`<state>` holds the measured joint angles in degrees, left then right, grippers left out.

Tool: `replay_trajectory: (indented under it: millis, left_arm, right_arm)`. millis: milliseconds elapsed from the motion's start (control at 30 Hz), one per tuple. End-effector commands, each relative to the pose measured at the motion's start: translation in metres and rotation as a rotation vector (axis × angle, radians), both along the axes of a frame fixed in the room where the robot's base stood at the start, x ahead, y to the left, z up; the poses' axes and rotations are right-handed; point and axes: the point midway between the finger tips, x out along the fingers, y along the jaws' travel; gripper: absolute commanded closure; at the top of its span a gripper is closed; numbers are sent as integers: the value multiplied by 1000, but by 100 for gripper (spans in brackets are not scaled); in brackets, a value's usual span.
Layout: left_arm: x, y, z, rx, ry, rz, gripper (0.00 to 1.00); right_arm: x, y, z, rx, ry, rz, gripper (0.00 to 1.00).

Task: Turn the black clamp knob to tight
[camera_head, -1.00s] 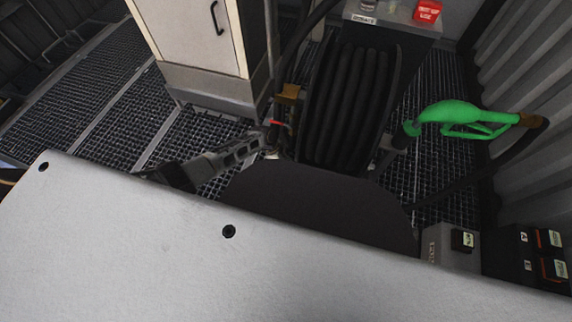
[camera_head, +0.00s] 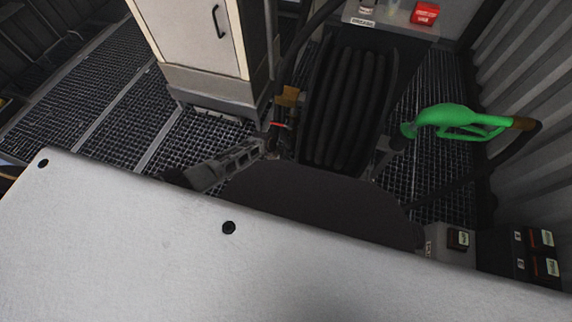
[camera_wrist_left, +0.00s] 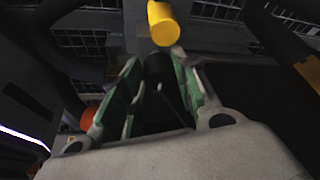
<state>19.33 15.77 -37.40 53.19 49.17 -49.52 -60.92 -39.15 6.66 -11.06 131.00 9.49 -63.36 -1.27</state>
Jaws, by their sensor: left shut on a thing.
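My left gripper (camera_head: 262,148) reaches in beside the hose reel in the head view, past the edge of my own pale body. In the left wrist view, the green-padded fingers (camera_wrist_left: 153,92) stand on either side of a dark, round-ended part, which appears to be the black clamp knob (camera_wrist_left: 158,66). The gripper is shut on it. The knob's lower part is hidden between the fingers, and no tight marking is readable. In the head view I cannot make out the knob near the fingertips. My right gripper is not in view.
A yellow cylinder (camera_wrist_left: 163,23) sits just beyond the fingertips. The black hose reel (camera_head: 345,110) stands right of the gripper, and a white cabinet (camera_head: 190,40) behind it. A green fuel nozzle (camera_head: 450,116) hangs at right. Grated floor (camera_head: 110,115) lies open at left.

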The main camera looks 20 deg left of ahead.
Motion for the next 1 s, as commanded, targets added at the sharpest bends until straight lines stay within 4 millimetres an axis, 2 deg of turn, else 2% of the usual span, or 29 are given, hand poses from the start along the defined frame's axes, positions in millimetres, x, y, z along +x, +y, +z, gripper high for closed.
replay_trajectory:
  millis: [100, 133, 300, 733, 1000]
  left_arm:
    - [0, 0, 0, -1, 0, 0, 94]
    - [0, 0, 0, -1, 0, 0, 68]
    - [0, 0, 0, -1, 0, 0, 48]
    - [0, 1, 1, 0, 0, -1, 48]
    - [-1, 4, 10, 0, -1, -2, 48]
  right_arm:
    - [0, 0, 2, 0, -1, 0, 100]
    - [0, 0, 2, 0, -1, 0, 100]
    - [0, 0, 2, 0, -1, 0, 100]
    - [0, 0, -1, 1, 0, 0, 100]
    - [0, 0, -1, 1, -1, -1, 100]
